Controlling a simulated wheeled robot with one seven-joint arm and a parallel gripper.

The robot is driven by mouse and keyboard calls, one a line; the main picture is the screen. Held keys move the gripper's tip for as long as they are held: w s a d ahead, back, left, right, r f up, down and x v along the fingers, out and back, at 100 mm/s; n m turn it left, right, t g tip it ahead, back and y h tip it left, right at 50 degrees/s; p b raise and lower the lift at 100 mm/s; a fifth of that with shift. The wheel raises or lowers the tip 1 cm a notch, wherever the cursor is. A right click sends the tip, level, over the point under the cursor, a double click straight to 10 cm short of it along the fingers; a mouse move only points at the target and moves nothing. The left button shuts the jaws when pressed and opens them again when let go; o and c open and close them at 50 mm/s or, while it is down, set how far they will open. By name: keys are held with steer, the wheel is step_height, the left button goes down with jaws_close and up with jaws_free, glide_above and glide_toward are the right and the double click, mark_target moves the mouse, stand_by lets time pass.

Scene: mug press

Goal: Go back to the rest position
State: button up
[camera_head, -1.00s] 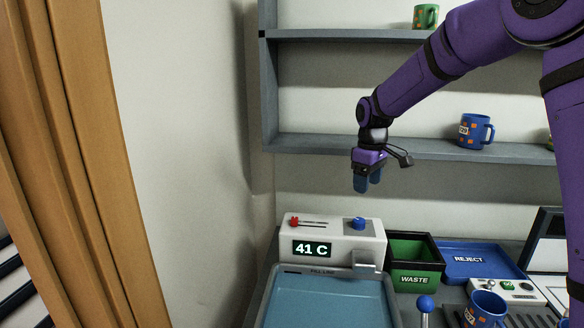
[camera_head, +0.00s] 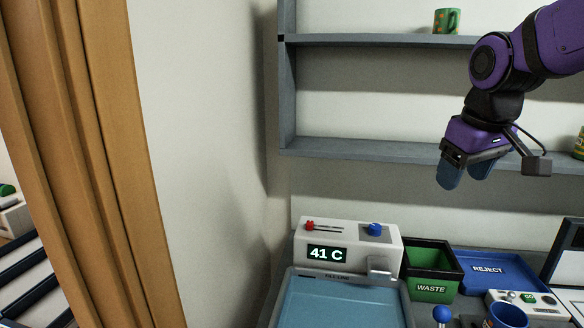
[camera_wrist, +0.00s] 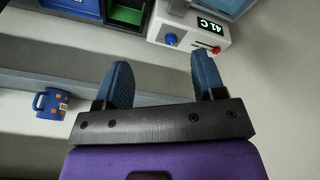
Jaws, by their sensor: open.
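My gripper (camera_head: 465,174) is open and empty in the head view, in front of the lower shelf and above the counter. Its two blue fingers point down and stand apart. In the wrist view the fingers (camera_wrist: 160,80) are spread with nothing between them. The purple arm reaches in from the upper right.
Below stand a white machine (camera_head: 345,243) reading 41 C, a blue basin (camera_head: 340,306), a WASTE bin (camera_head: 432,290) and a REJECT tray (camera_head: 488,268). A green mug (camera_head: 446,21) is on the upper shelf. A blue mug (camera_wrist: 50,104) shows in the wrist view.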

steer(key=s+d+f+m+t, duration=0.2)
steer(key=s+m, duration=0.1)
steer(key=s, duration=1.2)
steer(key=shift+s+m, duration=0.3)
steer(key=shift+s, duration=0.05)
